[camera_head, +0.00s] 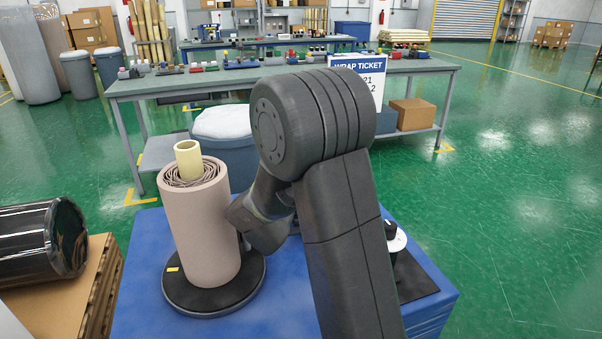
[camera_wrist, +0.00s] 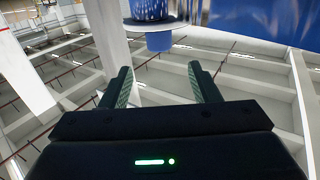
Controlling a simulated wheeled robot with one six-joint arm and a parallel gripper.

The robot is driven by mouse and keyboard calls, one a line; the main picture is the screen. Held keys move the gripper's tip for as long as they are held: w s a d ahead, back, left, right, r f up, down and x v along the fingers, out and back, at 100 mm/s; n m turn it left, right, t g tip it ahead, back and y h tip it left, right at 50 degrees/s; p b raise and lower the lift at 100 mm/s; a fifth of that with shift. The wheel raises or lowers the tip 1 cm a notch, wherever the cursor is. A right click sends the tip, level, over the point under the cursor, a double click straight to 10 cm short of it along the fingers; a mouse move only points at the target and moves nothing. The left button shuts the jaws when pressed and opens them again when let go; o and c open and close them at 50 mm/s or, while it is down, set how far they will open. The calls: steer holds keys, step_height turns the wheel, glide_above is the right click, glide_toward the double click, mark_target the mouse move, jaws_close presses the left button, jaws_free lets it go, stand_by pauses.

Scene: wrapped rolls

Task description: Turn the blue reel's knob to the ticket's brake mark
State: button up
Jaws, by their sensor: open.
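My gripper (camera_wrist: 160,72) is open, with nothing between its fingers in the wrist view. In the head view my arm hides the fingers. A shiny blue form (camera_wrist: 260,18) and a blue cylinder (camera_wrist: 150,9) with a smaller blue stub (camera_wrist: 158,41) show beyond the fingers; I cannot tell whether they belong to the blue reel. In the head view a black knob (camera_head: 390,226) on a white dial (camera_head: 399,241) is partly hidden behind my arm; its setting is unreadable. The wrap ticket (camera_head: 372,76) stands behind my arm, which covers part of its writing; the brake mark cannot be read.
A beige wrapped roll (camera_head: 198,235) stands upright on a black turntable (camera_head: 215,299), on a blue surface (camera_head: 142,270), left of my arm. A black roll (camera_head: 40,240) lies on cardboard (camera_head: 75,300) at the left. A workbench (camera_head: 420,68) stands behind. Green floor at right is clear.

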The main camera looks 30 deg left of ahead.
steer(key=shift+v, duration=1.2)
steer(key=w+d+r+n+y+b, duration=0.2)
steer(key=w+d+r+n+y, duration=0.1)
steer(key=w+y, duration=0.25)
steer(key=d+f+n+g+y+b, duration=0.35)
steer(key=n+g+y, duration=0.2)
steer(key=g, duration=0.35)
steer(key=shift+n+h, duration=0.25)
steer(key=shift+h, duration=0.05)
steer(key=x, duration=0.9)
steer(key=p+x, duration=0.1)
steer(key=x, duration=0.3)
steer(key=shift+w+a+r, duration=0.2)
steer(key=shift+w, duration=0.35)
